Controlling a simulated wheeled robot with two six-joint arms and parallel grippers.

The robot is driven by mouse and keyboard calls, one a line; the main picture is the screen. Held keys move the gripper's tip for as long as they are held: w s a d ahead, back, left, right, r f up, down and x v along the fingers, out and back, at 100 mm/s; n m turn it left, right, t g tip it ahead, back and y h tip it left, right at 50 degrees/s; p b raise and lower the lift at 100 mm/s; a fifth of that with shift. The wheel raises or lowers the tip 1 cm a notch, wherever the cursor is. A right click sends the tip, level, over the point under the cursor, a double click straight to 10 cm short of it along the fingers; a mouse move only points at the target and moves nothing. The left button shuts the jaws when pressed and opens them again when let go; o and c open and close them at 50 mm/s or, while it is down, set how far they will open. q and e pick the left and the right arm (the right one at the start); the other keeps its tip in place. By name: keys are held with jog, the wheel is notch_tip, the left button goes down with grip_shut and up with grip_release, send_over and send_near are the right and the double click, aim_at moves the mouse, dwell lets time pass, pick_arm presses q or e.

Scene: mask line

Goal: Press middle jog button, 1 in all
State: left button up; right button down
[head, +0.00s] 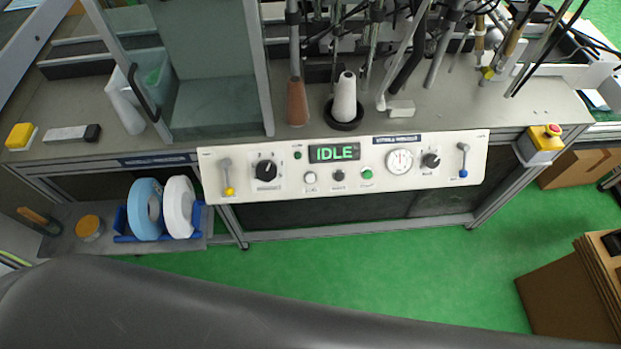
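A white control panel (216,177) runs along the front edge of the machine table. Its display (334,152) reads IDLE in green letters. Below the display is a row of buttons: a white one (310,178), a dark one (338,176) in the middle and a green one (367,174). Their labels are too small to read. Nothing touches or covers the panel. Neither of my grippers is in view.
Black knobs (266,170), a gauge (399,160) and levers with yellow and blue tips flank the buttons. A yellow box with a red button (541,143) sits to the right. Tape rolls (145,209) stand on a lower shelf. Cardboard boxes (560,300) stand right. Green floor is clear before the panel.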

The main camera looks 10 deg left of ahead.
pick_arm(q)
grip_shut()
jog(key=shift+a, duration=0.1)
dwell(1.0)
